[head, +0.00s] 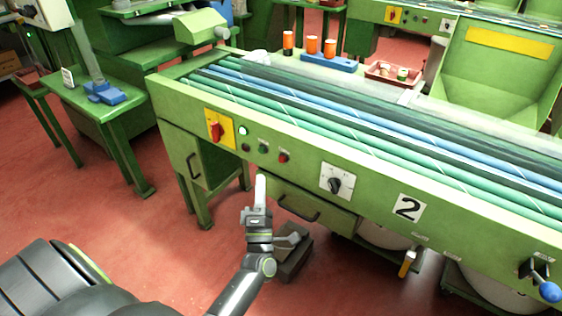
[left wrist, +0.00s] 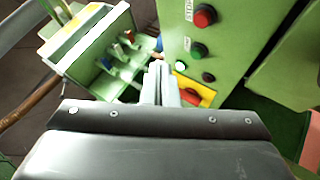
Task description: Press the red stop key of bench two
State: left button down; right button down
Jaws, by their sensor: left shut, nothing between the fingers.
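Bench two (head: 375,190) is the long green bench with a "2" plate on its front panel. The red stop key (head: 283,158) is a small round button on that panel, to the right of a green key (head: 262,148). In the left wrist view the red stop key (left wrist: 205,16) shows near the top, beside a label. My left gripper (head: 260,178) is shut and empty, below and slightly left of the red key in the head view. Its pale fingers (left wrist: 161,72) are also in the left wrist view, apart from the key in the picture. My right gripper is out of view.
A yellow plate with a red rotary switch (head: 214,130), a lit white lamp (head: 243,131) and a black key (head: 245,147) sit left of the red key. A black dial (head: 335,185) is to its right.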

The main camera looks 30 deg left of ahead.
aim_at(282, 160)
pick_arm(q)
jog(key=w+b, duration=0.1)
jog(key=w, duration=0.5)
jog(key=shift+d, duration=0.25)
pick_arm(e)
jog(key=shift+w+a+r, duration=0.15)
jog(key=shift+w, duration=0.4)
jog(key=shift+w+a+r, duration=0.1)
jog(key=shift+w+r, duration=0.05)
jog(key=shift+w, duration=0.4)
pick_arm(q)
jog(key=shift+w+b, duration=0.1)
jog(key=shift+b, duration=0.25)
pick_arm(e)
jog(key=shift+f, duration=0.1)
pick_arm(q)
jog(key=shift+w, duration=0.35)
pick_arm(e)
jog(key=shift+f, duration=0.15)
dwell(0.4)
